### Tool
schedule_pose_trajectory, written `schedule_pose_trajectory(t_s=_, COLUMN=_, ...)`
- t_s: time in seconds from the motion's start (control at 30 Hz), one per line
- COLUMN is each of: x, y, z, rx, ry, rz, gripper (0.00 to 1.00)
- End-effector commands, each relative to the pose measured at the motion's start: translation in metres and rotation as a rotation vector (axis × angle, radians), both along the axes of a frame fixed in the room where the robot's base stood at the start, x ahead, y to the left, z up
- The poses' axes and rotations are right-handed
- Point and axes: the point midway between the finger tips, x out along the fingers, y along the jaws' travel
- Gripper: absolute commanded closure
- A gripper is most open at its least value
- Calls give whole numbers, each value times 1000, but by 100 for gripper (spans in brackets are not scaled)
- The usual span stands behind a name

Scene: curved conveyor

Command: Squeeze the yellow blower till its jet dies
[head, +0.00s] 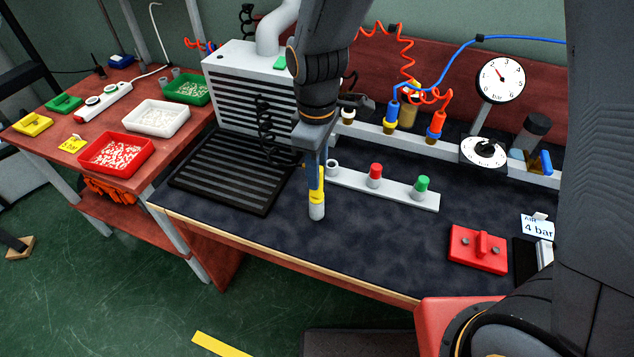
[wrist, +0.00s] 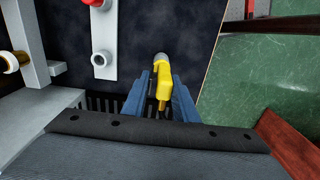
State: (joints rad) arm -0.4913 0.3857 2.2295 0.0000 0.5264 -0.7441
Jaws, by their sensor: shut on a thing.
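The yellow blower (head: 319,188) is in my gripper (head: 314,175), above the dark bench top near its front edge. Its grey end (head: 317,211) points downward in the head view. In the wrist view the yellow blower (wrist: 164,84) sits between the two blue fingers of my gripper (wrist: 161,92), which are shut on it. A black coiled hose (head: 265,120) hangs by the grey vented box behind. Whether a jet is coming out cannot be seen.
A white rail with a red knob (head: 375,172) and a green knob (head: 422,185) lies right of my gripper. A black slatted grate (head: 228,172) lies left. A pressure gauge (head: 500,80) stands at the back. A red block (head: 478,250) lies front right.

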Motion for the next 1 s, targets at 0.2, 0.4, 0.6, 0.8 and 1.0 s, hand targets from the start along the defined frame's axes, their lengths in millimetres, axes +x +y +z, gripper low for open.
schedule_pose_trajectory(t_s=0.2, x=0, y=0, z=14, rx=0, ry=0, rz=0, gripper=85)
schedule_pose_trajectory(t_s=0.4, x=0, y=0, z=24, rx=0, ry=0, rz=0, gripper=85)
schedule_pose_trajectory(t_s=0.6, x=0, y=0, z=35, rx=0, ry=0, rz=0, gripper=85)
schedule_pose_trajectory(t_s=0.8, x=0, y=0, z=46, rx=1, ry=-1, rz=0, gripper=85)
schedule_pose_trajectory(t_s=1.0, x=0, y=0, z=57, rx=1, ry=-1, rz=0, gripper=85)
